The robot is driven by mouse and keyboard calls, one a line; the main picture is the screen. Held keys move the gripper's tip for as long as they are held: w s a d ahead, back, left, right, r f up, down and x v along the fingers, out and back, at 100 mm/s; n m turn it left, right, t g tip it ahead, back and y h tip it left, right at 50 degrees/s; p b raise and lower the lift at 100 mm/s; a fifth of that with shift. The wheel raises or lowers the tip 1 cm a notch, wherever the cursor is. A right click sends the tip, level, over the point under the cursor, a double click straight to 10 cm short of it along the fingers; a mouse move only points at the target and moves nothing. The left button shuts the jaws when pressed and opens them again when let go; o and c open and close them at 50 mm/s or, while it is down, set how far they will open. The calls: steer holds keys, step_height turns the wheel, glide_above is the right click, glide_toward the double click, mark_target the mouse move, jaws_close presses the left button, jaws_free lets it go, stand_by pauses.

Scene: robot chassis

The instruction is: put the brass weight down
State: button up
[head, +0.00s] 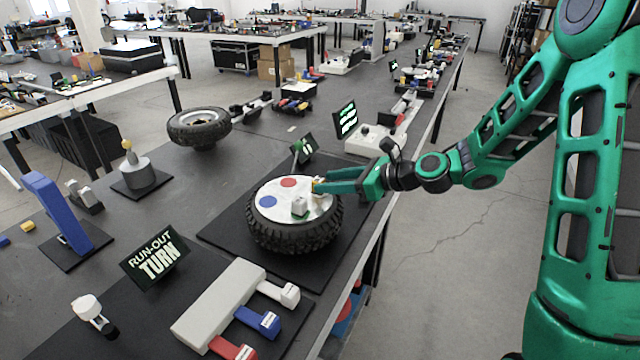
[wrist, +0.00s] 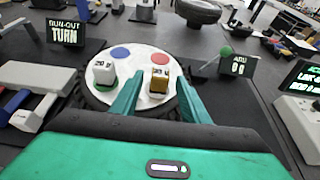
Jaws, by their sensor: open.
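The brass weight (wrist: 160,79) is a small gold block with a pale top carrying dark marks. In the wrist view it stands upright on the white round plate (wrist: 134,58), near the red spot. My gripper (wrist: 161,84) is open, with one green finger on each side of the weight. In the head view the weight is mostly hidden by my gripper (head: 319,187), which reaches in from the right. The plate (head: 274,191) lies on a black tyre (head: 290,236). A pale grey weight marked 20 (wrist: 103,73) stands left of the brass one, also on the plate.
A sign (head: 303,149) stands behind the tyre. A white device with a dark screen (head: 374,139) is at the back right. A grey block with white, blue and red levers (head: 222,305) and a "RUN-OUT TURN" sign (head: 155,257) stand at the front left.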

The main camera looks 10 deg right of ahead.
steer(key=v, duration=0.8)
steer(key=s+d+f+n+g+h, duration=0.4)
steer(key=s+d+n+h, duration=0.4)
steer(key=s+d+n, duration=0.45)
steer(key=s+d+r+n+g+h, duration=0.1)
steer(key=s+d+r+n, duration=0.1)
steer(key=s+d, duration=0.4)
steer(key=s+d+r+n+g+h, duration=0.2)
steer(key=s+d, duration=0.4)
steer(key=s, duration=0.9)
steer(key=shift+n+g, duration=0.3)
steer(key=shift+n, duration=0.55)
